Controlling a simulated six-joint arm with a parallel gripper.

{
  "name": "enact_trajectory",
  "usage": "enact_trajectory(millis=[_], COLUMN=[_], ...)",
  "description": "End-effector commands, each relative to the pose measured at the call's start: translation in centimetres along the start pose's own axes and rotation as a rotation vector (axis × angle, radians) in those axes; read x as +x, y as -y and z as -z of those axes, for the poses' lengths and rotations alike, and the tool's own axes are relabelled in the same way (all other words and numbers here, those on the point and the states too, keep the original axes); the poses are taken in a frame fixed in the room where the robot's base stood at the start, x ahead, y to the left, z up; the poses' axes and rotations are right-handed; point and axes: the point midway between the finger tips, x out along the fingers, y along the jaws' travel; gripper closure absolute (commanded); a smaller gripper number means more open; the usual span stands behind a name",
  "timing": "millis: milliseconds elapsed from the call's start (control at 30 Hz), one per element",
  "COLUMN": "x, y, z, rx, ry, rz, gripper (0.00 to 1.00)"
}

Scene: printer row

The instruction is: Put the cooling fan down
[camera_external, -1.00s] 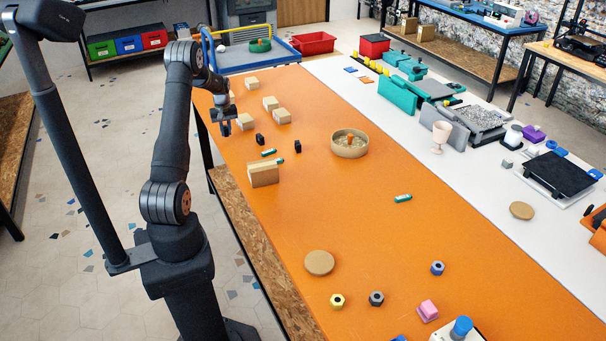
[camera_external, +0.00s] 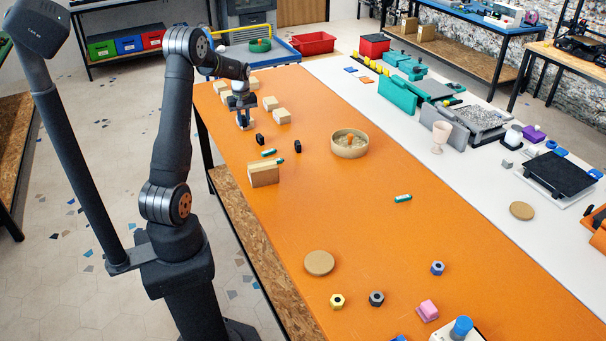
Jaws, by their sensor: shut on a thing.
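My gripper (camera_external: 242,110) is near the far left end of the orange table (camera_external: 345,215), among the pale wooden blocks. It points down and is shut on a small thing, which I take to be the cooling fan. The held thing is too small and too much covered by the fingers to make out its shape.
Wooden blocks (camera_external: 281,117) stand close by. Two small black parts (camera_external: 260,139) (camera_external: 298,147), a green-capped cylinder (camera_external: 268,153) and a larger block (camera_external: 263,175) lie nearer. A round tan tray (camera_external: 350,154) is to the right. The table's middle is mostly clear.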

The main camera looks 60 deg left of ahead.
Motion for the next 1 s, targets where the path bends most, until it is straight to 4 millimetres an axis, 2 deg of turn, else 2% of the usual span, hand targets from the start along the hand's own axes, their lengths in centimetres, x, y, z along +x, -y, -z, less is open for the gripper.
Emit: enact_trajectory(millis=[167, 267, 400, 600, 800, 1000], x=[-0.2, -0.4, -0.8, -1.3, -1.7, -2.0], y=[-2.1, -4.5, -7.9, -11.7, -14.1, -15.0], z=[-2.2, -5.0, -10.2, -18.0, -26.1, -34.2], rx=[0.033, 0.075, 0.141, 0.238, 0.334, 0.431], ry=[-0.001, -0.001, -0.001, -0.001, -0.001, -0.001], rz=[-0.001, -0.001, -0.001, -0.001, -0.001, 0.000], gripper=[1.00, 1.00, 1.00, 1.00, 1.00, 1.00])
